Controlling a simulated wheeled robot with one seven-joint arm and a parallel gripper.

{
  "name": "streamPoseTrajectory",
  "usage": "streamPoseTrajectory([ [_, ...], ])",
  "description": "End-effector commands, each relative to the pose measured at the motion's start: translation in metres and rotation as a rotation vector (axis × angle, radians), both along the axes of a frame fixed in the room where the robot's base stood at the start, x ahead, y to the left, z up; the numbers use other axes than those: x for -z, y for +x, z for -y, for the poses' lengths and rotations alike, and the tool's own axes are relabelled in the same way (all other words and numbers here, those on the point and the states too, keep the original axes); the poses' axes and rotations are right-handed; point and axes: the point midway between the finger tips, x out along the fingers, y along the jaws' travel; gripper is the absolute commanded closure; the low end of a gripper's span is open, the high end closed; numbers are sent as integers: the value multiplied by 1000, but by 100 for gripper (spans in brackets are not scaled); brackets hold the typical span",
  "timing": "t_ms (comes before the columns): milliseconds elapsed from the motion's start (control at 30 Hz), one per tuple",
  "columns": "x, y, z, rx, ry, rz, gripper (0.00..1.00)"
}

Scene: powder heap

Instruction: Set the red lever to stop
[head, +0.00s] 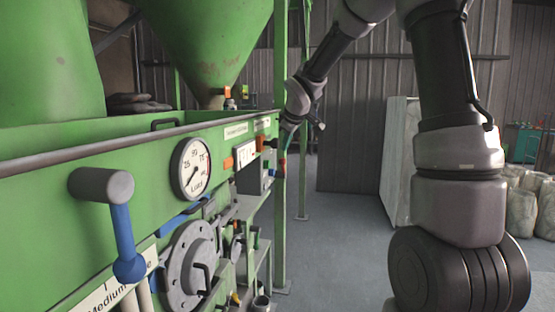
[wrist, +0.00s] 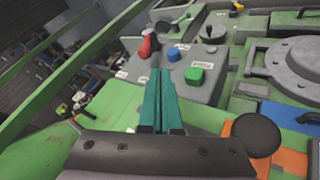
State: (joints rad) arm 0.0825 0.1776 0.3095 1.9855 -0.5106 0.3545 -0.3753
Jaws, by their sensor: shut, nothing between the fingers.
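The red lever (wrist: 147,44) shows in the wrist view on a grey control box (wrist: 185,88), at the box's upper left edge. White labels sit on the box near it, too small to read. My gripper (wrist: 161,76) is shut and empty, its teal fingers pointing toward the box. The fingertips appear just below the red lever in the picture; I cannot tell the gap in depth, and I see no clear contact. In the head view my gripper (head: 288,130) is at the far end of the green machine, with a small red part (head: 283,166) below it.
The box also carries a blue knob (wrist: 174,54) and a green button (wrist: 194,75). The green machine (head: 60,235) fills the head view's left, with a gauge (head: 191,168) and a blue-handled lever (head: 122,240). A green post (head: 280,220) stands near my gripper. Grey floor (head: 335,225) lies open.

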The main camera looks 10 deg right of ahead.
Motion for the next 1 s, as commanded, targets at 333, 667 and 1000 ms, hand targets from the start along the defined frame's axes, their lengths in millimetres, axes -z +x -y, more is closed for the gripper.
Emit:
streamPoseTrajectory([
  [333, 1, 2, -1, -7, -3, 1, 100],
  [667, 28, 23, -3, -8, -3, -2, 100],
  [1000, 70, 59, -7, -6, -3, -1, 100],
])
